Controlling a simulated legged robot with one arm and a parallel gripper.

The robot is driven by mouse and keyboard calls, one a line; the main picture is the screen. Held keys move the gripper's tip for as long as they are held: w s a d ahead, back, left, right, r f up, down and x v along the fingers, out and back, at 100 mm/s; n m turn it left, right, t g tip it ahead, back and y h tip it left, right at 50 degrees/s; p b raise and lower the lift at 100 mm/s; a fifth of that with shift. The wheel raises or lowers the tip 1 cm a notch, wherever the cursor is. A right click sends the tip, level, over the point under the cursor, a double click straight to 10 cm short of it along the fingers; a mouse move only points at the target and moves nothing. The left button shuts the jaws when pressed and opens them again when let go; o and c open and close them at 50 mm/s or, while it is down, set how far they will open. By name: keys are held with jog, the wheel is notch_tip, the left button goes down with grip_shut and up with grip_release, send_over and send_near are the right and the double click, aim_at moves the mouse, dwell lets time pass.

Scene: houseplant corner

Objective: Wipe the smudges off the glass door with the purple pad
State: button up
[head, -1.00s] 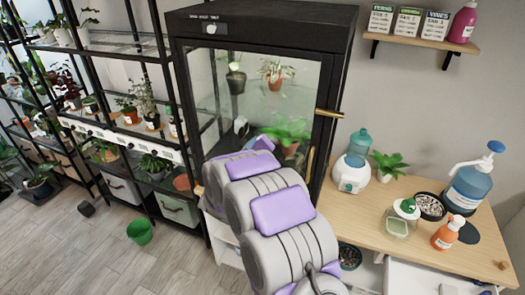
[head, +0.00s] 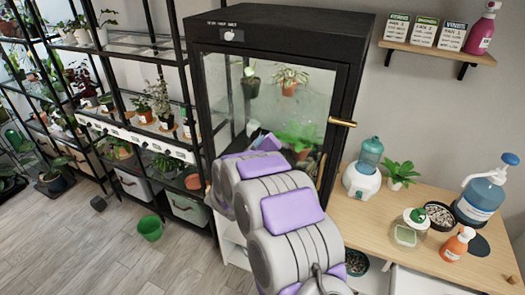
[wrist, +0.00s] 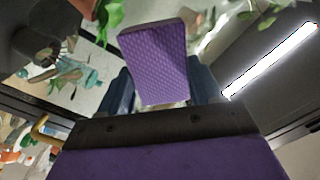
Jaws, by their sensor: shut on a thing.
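The glass door (head: 310,113) fronts a tall black cabinet, with plants visible behind the glass. I cannot make out distinct smudges on it. In the wrist view my gripper (wrist: 160,85) is shut on the purple pad (wrist: 155,62), a textured block standing out past the dark blue fingers. I cannot tell whether the pad touches the glass.
A brass handle (head: 342,122) juts from the cabinet's right side. A wooden table (head: 382,212) at right holds a humidifier, pump bottle and orange bottle. Shelves of plants stand at left. A bright light strip (wrist: 270,60) shows in the wrist view.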

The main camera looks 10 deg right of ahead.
aim_at(297, 150)
jog(key=shift+s+d+b, duration=0.75)
jog(key=shift+s+d, duration=0.4)
jog(key=shift+d, duration=0.45)
jog(key=shift+s+d+b, duration=0.7)
jog(key=shift+s+d, duration=0.4)
jog(key=shift+d, duration=0.45)
jog(key=shift+s+d+b, duration=0.75)
jog(key=shift+s+d, duration=0.4)
jog(key=shift+d, duration=0.45)
jog(key=shift+w+a+r+p, duration=0.15)
jog(key=shift+w+a+p, duration=0.35)
jog(key=shift+a, duration=0.2)
jog(key=shift+w+a+p, duration=0.75)
jog(key=shift+w+a, duration=0.25)
jog(key=shift+a, duration=0.4)
jog(key=shift+w+a+p, duration=0.75)
jog(key=shift+w+a, duration=0.3)
jog(key=shift+a, duration=0.3)
jog(key=shift+w+a+p, duration=0.75)
jog(key=shift+w+a, duration=0.25)
jog(key=shift+a, duration=0.4)
